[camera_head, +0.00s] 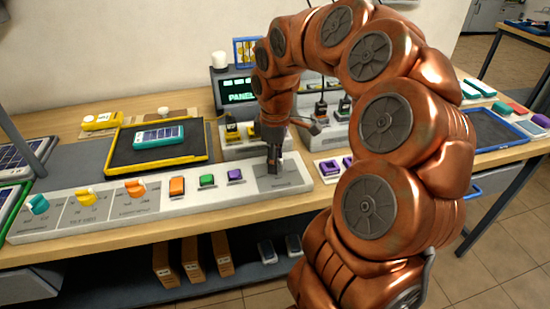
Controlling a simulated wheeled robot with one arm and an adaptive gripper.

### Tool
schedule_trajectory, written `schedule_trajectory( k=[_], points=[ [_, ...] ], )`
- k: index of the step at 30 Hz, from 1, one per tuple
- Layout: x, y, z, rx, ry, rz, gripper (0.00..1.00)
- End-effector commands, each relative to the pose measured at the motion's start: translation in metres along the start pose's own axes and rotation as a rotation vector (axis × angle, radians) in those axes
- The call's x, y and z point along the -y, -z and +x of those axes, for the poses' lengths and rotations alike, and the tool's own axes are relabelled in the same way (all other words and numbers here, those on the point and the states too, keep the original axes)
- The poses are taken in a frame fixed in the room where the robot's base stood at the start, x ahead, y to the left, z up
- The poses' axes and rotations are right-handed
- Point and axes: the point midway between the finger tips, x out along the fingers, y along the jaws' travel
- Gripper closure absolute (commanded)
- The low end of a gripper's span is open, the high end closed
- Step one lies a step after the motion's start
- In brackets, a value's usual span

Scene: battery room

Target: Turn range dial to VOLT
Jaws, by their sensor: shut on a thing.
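My gripper (273,162) points down at the right end of a long white control panel (215,203). Its fingers are shut on a small part on a grey plate (291,181) there, which appears to be the range dial. The fingers hide most of this part, so I cannot tell which way it points. The lettering on the plate is too small to read, and I cannot make out VOLT.
Teal (38,204), yellow (85,197) and orange (135,188) knobs stand on the panel's left. Orange (177,187), green (207,181) and purple (235,176) buttons sit left of my gripper. A yellow-rimmed tray (157,171) and a screen (238,92) stand behind.

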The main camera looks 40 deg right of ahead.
Motion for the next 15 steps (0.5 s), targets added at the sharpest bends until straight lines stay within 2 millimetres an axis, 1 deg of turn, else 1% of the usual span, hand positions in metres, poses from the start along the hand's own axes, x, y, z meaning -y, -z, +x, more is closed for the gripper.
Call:
schedule_trajectory(
  k=[6,15],
  points=[
    [0.0002,0.0002,0.0001,0.0,0.0,-0.064,0.93],
    [0.0002,0.0002,0.0003,-0.001,0.001,-0.084,0.93]
  ],
)
